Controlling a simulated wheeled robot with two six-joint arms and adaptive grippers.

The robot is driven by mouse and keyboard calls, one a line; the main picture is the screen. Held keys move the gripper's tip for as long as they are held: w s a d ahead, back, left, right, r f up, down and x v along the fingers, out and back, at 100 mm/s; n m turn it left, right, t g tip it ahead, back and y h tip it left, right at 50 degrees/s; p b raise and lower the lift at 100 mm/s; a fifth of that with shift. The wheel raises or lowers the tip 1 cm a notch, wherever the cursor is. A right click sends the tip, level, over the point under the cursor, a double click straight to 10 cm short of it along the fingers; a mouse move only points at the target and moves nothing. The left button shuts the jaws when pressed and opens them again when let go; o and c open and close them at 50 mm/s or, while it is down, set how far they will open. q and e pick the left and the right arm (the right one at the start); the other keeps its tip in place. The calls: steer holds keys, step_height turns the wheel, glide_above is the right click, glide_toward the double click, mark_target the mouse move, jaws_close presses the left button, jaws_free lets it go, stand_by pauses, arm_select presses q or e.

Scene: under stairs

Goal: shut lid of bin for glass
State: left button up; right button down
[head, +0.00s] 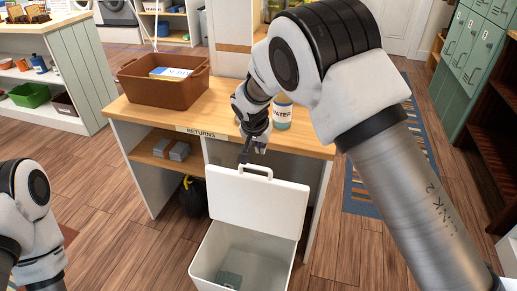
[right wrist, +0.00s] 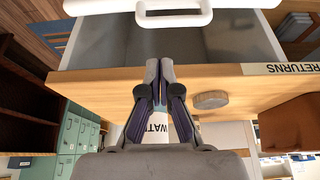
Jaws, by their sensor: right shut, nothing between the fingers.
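A white bin (head: 208,258) stands on the floor in front of the wooden counter, with a small grey-green item (head: 229,280) inside. Its white lid (head: 257,205) is open and stands up at the back, with a loop handle (head: 255,169) on its top edge. No label for glass shows on it. My right gripper (head: 245,157) is shut and empty, just behind and above the handle. In the right wrist view the shut fingertips (right wrist: 159,62) point toward the handle (right wrist: 174,18), with a gap between. My left arm shows at lower left, but its gripper is out of frame.
The counter (head: 222,110), marked RETURNS, carries a brown basket (head: 165,88) and a WATER bottle (head: 282,114) close to my right gripper. A dark bag (head: 193,198) sits below. The wooden floor left of the bin is clear.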

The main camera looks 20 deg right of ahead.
steer(key=x, duration=0.9)
steer(key=shift+w+f+b, duration=0.3)
steer(key=shift+b, duration=0.05)
steer(key=shift+a, duration=0.15)
